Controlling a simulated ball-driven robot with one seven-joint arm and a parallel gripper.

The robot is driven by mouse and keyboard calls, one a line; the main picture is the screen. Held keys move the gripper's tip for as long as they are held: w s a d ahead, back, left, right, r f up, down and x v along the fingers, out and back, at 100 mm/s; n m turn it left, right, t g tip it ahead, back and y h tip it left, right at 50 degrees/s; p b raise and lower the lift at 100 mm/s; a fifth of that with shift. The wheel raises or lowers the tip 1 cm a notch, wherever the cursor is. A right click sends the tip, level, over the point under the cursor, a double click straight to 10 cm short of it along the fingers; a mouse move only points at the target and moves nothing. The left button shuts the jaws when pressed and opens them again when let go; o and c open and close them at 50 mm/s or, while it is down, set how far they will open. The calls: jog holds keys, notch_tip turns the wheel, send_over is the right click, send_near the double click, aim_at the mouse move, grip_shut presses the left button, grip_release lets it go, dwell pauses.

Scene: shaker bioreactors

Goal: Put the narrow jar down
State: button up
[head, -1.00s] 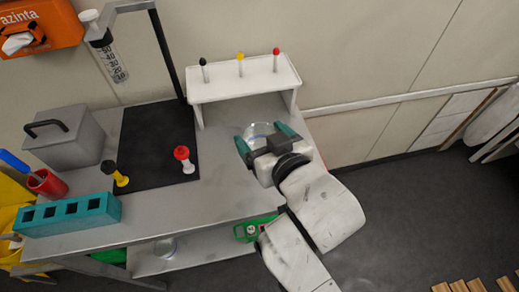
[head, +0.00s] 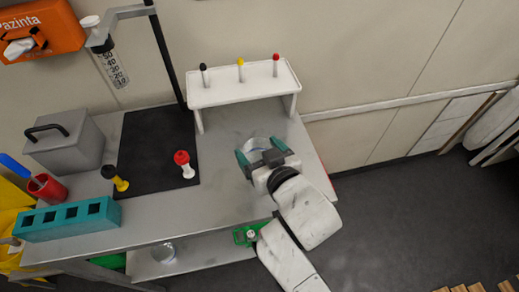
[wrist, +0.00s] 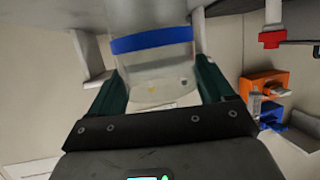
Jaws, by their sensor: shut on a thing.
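A clear glass jar (head: 256,143) stands out between the teal fingers of my gripper (head: 261,153), over the right part of the grey bench. In the wrist view the jar (wrist: 152,72) shows a blue band and transparent walls, with the gripper (wrist: 161,85) fingers on both sides of it. My gripper is shut on this jar. I cannot tell whether its base touches the bench top. Another clear glass jar (head: 163,252) sits on the lower shelf, partly hidden by the bench edge.
A white raised rack (head: 243,84) with black, yellow and red-topped pieces stands behind the jar. A black mat (head: 150,150) lies left, with a red-topped white piece (head: 184,165) on it. A teal block (head: 68,220) stands front left. Bare bench (head: 215,190) lies left of my gripper.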

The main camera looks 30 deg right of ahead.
jog(key=o, duration=1.4)
jog(key=shift+o, duration=0.2)
jog(key=shift+r, duration=0.2)
jog(key=shift+s+a, duration=0.1)
jog(key=shift+s, duration=0.3)
jog(key=v, duration=1.1)
jog(key=shift+s, duration=0.1)
